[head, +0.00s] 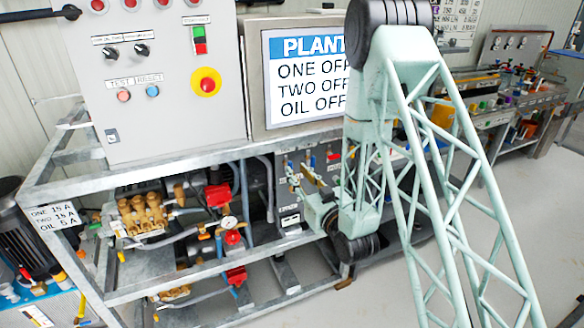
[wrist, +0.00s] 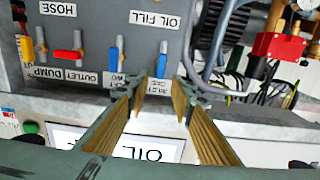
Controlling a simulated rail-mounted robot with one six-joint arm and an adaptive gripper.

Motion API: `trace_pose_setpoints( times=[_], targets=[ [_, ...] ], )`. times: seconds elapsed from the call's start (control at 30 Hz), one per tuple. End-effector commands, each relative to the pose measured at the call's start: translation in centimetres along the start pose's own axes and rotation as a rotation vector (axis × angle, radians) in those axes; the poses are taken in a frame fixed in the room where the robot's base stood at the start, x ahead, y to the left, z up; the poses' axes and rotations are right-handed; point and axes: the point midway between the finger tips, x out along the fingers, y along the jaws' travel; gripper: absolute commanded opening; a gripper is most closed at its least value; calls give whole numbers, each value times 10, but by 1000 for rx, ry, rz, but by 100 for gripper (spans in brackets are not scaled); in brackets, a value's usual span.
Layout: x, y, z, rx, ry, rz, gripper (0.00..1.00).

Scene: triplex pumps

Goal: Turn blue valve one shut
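The blue valve handle (wrist: 162,64) above a label that seems to read INLET ONE is upright in the wrist view, on a grey panel (wrist: 190,20). My gripper (wrist: 158,92) is open, its two ribbed tan fingers spread apart. The handle shows just beyond the fingertips, between them and slightly above in the picture. Nothing is held, and I cannot tell whether a finger touches it. In the head view my gripper (head: 306,180) is in front of the valve panel, small and partly covering the valves there.
Another blue handle (wrist: 120,46) stands close left, over an INLET TWO label. Red pump parts (wrist: 278,45) and hoses lie right. The plant screen (head: 303,75) is above the frame.

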Motion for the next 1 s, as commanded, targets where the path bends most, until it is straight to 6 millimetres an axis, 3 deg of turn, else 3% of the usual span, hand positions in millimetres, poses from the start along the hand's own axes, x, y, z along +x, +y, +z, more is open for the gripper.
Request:
trace_pose_setpoints(
  times=[0.4,0.87,1.0],
  targets=[
    [44,0,0,-1,1,0,22],
    [52,0,0,-1,0,0,22],
    [52,0,0,0,0,0,12]
  ],
)
